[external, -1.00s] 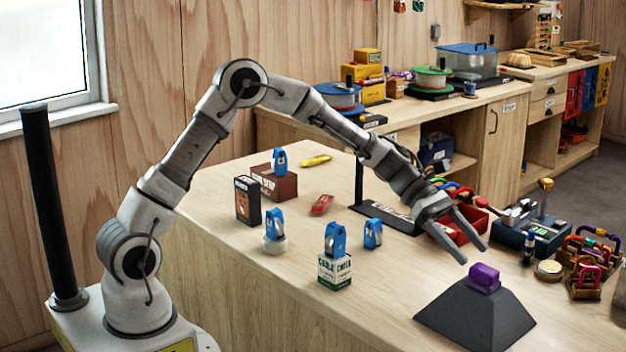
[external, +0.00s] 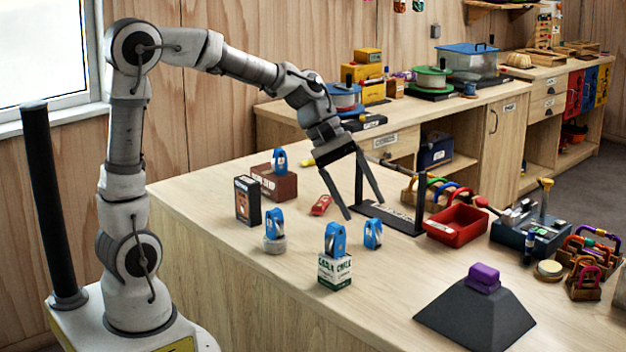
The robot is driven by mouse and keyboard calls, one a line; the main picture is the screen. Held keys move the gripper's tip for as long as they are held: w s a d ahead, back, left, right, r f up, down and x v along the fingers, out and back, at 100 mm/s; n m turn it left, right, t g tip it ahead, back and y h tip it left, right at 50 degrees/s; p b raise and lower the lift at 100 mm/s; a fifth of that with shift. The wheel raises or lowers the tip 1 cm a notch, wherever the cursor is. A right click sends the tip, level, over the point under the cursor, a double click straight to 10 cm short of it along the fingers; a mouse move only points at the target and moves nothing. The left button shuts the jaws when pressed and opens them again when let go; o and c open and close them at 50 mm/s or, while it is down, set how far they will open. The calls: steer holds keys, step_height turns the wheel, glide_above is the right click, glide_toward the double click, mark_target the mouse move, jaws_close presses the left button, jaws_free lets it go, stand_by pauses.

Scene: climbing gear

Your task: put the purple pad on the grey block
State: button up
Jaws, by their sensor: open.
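The purple pad (external: 484,277) rests on top of the dark grey block (external: 474,318), a sloped, flat-topped shape at the front right of the table. The pad looks roughly level and sits on the block's narrow top. My gripper (external: 363,210) is open and empty, pointing down over the middle of the table. It is well to the left of and behind the pad and block, touching neither.
Blue devices stand on a box (external: 334,272), a round tin (external: 274,244) and a brown box (external: 274,182). A red carabiner (external: 320,205) lies near my fingers. A black stand (external: 389,217) and red tray (external: 456,229) are close right.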

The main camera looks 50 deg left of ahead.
steer(key=s+a+r+m+t+y, duration=0.1)
steer(key=s+a+m+t+y, duration=0.2)
steer(key=s+a, duration=1.3)
steer(key=a+m+y, duration=0.2)
steer(key=m+y, duration=0.1)
steer(key=m, duration=0.3)
steer(key=shift+s+a+t, duration=0.25)
steer(key=shift+a+t, duration=0.05)
steer(key=shift+t, duration=0.1)
steer(key=shift+r, duration=0.15)
